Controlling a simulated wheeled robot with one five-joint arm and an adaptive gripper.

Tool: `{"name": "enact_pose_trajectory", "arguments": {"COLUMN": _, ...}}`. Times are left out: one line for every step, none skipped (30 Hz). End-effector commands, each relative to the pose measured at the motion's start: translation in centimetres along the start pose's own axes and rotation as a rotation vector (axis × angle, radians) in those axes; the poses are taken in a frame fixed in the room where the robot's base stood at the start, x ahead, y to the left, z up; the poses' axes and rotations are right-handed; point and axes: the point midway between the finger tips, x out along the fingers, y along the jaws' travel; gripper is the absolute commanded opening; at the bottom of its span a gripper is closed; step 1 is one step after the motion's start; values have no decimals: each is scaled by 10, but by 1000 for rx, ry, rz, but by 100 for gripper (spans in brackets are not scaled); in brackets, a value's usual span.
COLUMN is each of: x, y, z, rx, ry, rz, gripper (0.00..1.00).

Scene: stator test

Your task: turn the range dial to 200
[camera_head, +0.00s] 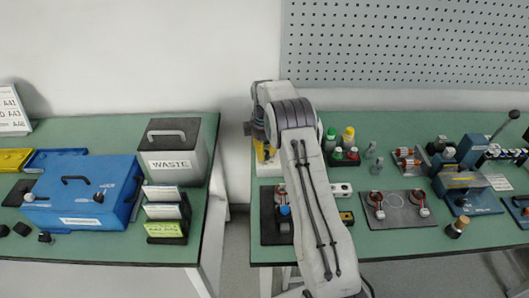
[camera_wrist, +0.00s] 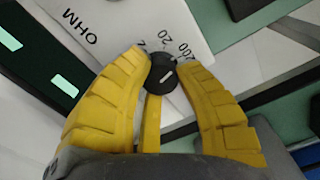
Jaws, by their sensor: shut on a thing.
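The range dial (camera_wrist: 158,82) is a small black round knob with a short white line on its face, in the wrist view. The line points up and to the right, on the side of the 20 and 200 marks; exactly which mark it meets I cannot tell. The white meter panel (camera_wrist: 112,22) bears the printed words OHM, 2, 20 and 200. My gripper (camera_wrist: 166,65) has its yellow fingers shut on the dial, one on each side. In the head view my arm hides most of the meter and dial.
In the head view, a green bench (camera_head: 385,240) holds bottles, a grey mat (camera_head: 402,222) with two clamps, and blue fixtures (camera_head: 470,203). A second bench stands left across a gap, with a blue box (camera_head: 75,205) and a WASTE bin (camera_head: 170,172). A pegboard wall is behind.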

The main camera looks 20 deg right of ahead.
Motion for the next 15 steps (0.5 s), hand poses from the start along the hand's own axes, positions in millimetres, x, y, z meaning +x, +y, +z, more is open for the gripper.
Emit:
{"name": "enact_pose_trajectory", "arguments": {"x": 2, "y": -2, "z": -2, "rx": -6, "ry": -2, "rz": -4, "gripper": 0}}
{"name": "enact_pose_trajectory", "arguments": {"x": 2, "y": -2, "z": -2, "rx": -6, "ry": -2, "rz": -4, "gripper": 0}}
{"name": "enact_pose_trajectory", "arguments": {"x": 2, "y": -2, "z": -2, "rx": -6, "ry": -2, "rz": -4, "gripper": 0}}
{"name": "enact_pose_trajectory", "arguments": {"x": 2, "y": -2, "z": -2, "rx": -6, "ry": -2, "rz": -4, "gripper": 0}}
{"name": "enact_pose_trajectory", "arguments": {"x": 2, "y": -2, "z": -2, "rx": -6, "ry": -2, "rz": -4, "gripper": 32}}
{"name": "enact_pose_trajectory", "arguments": {"x": 2, "y": -2, "z": -2, "rx": -6, "ry": -2, "rz": -4, "gripper": 36}}
{"name": "enact_pose_trajectory", "arguments": {"x": 2, "y": -2, "z": -2, "rx": -6, "ry": -2, "rz": -4, "gripper": 38}}
{"name": "enact_pose_trajectory", "arguments": {"x": 2, "y": -2, "z": -2, "rx": -6, "ry": -2, "rz": -3, "gripper": 41}}
{"name": "enact_pose_trajectory", "arguments": {"x": 2, "y": -2, "z": -2, "rx": -6, "ry": -2, "rz": -3, "gripper": 45}}
{"name": "enact_pose_trajectory", "arguments": {"x": 2, "y": -2, "z": -2, "rx": -5, "ry": -2, "rz": -3, "gripper": 47}}
{"name": "enact_pose_trajectory", "arguments": {"x": 2, "y": -2, "z": -2, "rx": -5, "ry": -1, "rz": -2, "gripper": 50}}
{"name": "enact_pose_trajectory", "arguments": {"x": 2, "y": -1, "z": -1, "rx": -4, "ry": -1, "rz": -2, "gripper": 54}}
{"name": "enact_pose_trajectory", "arguments": {"x": 1, "y": -1, "z": -1, "rx": -4, "ry": -1, "rz": -2, "gripper": 56}}
{"name": "enact_pose_trajectory", "arguments": {"x": 1, "y": -1, "z": -1, "rx": -4, "ry": -1, "rz": -1, "gripper": 57}}
{"name": "enact_pose_trajectory", "arguments": {"x": 1, "y": -1, "z": -1, "rx": -3, "ry": -1, "rz": -1, "gripper": 57}}
